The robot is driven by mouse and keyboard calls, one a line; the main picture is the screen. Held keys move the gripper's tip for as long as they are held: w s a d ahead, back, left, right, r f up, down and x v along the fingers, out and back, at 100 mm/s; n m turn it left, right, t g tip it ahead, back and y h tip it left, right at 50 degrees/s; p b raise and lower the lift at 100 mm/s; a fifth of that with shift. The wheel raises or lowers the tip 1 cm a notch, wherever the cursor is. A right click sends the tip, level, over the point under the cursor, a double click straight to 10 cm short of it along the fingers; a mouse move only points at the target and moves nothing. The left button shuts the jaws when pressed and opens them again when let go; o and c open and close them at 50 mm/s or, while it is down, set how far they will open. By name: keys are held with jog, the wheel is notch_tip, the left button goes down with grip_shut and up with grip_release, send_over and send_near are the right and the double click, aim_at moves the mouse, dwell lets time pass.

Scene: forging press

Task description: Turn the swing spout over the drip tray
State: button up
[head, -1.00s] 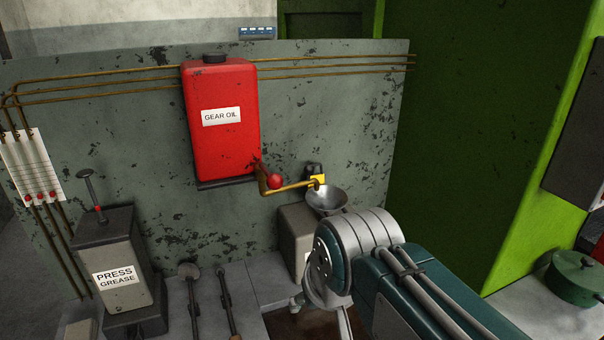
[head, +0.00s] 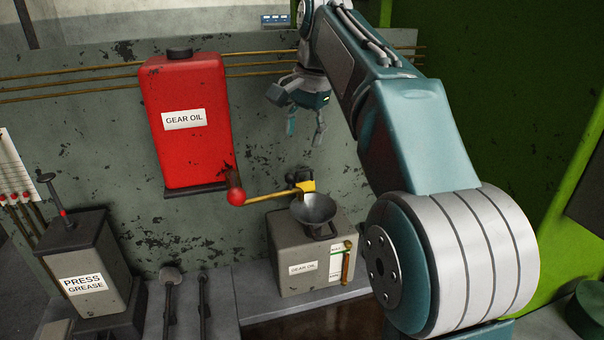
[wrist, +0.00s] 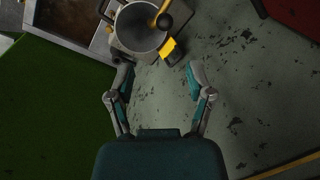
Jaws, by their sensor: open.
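The swing spout (head: 268,197) is a thin brass pipe running right from the base of the red GEAR OIL tank (head: 190,145). A yellow tab (head: 307,186) and a black part are at its outer end, at the back rim of a grey funnel (head: 314,208). In the wrist view the spout (wrist: 157,15), yellow tab (wrist: 169,48) and funnel (wrist: 138,28) are ahead of my gripper. My gripper (head: 305,131) is open and empty, above the spout's end and apart from it; its fingers (wrist: 160,76) are spread. A brown-floored tray (wrist: 75,18) shows partly; I cannot tell whether it is the drip tray.
The funnel stands on a grey GEAR OIL can (head: 295,251) with a sight gauge. A red ball (head: 236,197) sits at the spout's tank end. The PRESS GREASE pump (head: 85,262) stands at left. Brass pipes cross the scuffed panel. A green wall (head: 500,120) is at right.

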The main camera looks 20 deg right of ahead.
aim_at(294, 176)
jog(key=f, duration=0.1)
jog(key=a+f, duration=0.2)
jog(key=shift+w+a+f, duration=0.25)
jog(key=shift+w+f, duration=0.1)
jog(key=f, duration=0.4)
jog(key=w+d+f, duration=0.1)
jog(key=f, duration=0.1)
jog(key=shift+f, duration=0.15)
jog(key=shift+a+f, duration=0.15)
jog(key=shift+f, duration=0.05)
jog(key=shift+a, duration=0.55)
jog(key=shift+d, duration=0.2)
grip_shut()
jog(key=shift+d, duration=0.15)
